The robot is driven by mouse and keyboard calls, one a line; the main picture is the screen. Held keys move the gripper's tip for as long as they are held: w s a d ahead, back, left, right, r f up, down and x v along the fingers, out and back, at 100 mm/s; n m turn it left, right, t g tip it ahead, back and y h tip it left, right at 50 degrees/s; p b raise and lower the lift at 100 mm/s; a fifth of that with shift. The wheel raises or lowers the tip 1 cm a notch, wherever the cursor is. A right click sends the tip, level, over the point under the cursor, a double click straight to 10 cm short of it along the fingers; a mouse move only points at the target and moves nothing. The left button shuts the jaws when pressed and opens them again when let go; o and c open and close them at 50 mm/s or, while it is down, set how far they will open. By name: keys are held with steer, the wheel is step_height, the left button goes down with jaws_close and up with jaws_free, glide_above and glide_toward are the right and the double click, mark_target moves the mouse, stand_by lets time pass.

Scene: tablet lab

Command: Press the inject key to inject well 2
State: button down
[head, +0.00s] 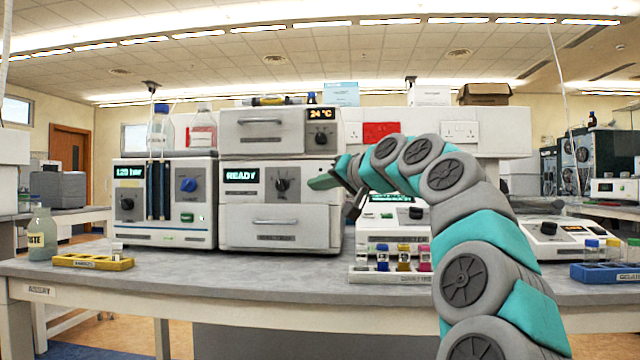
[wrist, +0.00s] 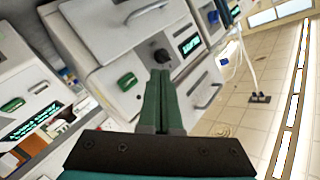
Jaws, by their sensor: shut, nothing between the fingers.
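My gripper (head: 322,182) is shut and empty, raised in front of the right side of the module with the READY display (head: 240,176). In the wrist view its green fingers (wrist: 163,85) point toward that module's dark knob (wrist: 160,57). A green key (wrist: 126,82) on the same module shows just left of the fingers, apart from them in the picture. The sampler (head: 385,225), partly behind my arm, has a lit display; in the wrist view another green key (wrist: 12,104) sits beside its display (wrist: 38,122). I cannot read either key's label.
A pump unit (head: 165,240) reading 120 bar stands at left. An oven (head: 262,132) reading 24 °C is stacked on the READY module. Several capped vials (head: 404,258) stand before the sampler. A yellow rack (head: 92,262) and waste bottle (head: 42,240) are at left.

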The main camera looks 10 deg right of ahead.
steer(key=w+d+p, duration=0.2)
steer(key=w+p, duration=0.3)
steer(key=w, duration=0.2)
steer(key=shift+s+d, duration=0.1)
steer(key=shift+d+p, duration=0.1)
steer(key=shift+p, duration=0.2)
stand_by(1.7)
steer(key=shift+w+d, duration=0.1)
steer(key=shift+w, duration=0.35)
steer(key=shift+w+d+p, duration=0.1)
steer(key=shift+w+p, duration=0.2)
steer(key=shift+p, duration=0.35)
stand_by(0.6)
steer(key=shift+s+a+b, duration=0.25)
steer(key=shift+s+b, duration=0.5)
